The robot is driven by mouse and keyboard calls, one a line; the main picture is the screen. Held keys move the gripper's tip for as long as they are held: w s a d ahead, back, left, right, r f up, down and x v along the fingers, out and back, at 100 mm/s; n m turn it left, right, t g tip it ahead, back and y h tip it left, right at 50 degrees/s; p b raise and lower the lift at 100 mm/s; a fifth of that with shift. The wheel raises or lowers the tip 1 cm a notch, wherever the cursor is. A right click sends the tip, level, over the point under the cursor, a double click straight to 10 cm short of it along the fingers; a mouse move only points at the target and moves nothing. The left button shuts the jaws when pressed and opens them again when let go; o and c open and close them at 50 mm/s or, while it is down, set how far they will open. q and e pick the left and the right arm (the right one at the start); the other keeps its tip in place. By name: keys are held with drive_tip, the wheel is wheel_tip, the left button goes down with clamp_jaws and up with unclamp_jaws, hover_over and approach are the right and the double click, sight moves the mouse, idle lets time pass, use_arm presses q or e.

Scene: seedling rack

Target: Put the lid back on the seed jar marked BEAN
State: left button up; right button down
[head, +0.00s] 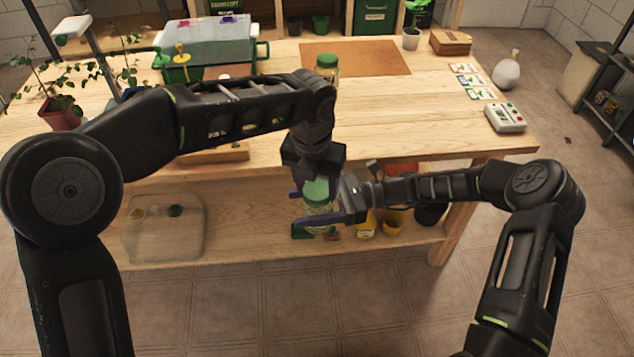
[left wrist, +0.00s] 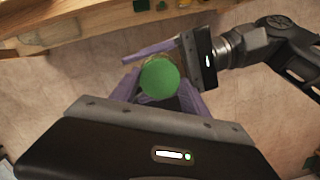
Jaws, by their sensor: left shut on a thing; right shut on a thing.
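A clear glass jar (head: 318,212) is held in front of the table's front edge, upright or nearly so. My right gripper (head: 322,210) comes in from the right and is shut on its body. A green lid (head: 316,190) is at the jar's mouth; it also shows as a round green disc in the left wrist view (left wrist: 160,78). My left gripper (head: 315,186) reaches down from above and is shut on the lid, with purple fingers on either side. I cannot tell whether the lid is fully seated. No BEAN marking is readable on the jar.
Another green-lidded jar (head: 327,64) stands on the wooden table (head: 400,120) behind my left forearm. A brown mat (head: 365,58), seed packets (head: 467,80) and a grey device (head: 505,118) lie farther right. The lower shelf (head: 260,230) holds a clear bin and several pots.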

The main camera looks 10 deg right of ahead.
use_arm(q)
drive_tip(key=m, duration=0.3)
drive_tip(key=shift+m+h, duration=0.3)
drive_tip(key=shift+m, duration=0.1)
drive_tip(key=o, duration=1.3)
drive_tip(key=shift+c, duration=0.2)
drive_tip(key=shift+r, duration=2.3)
drive_tip(key=shift+c, duration=0.3)
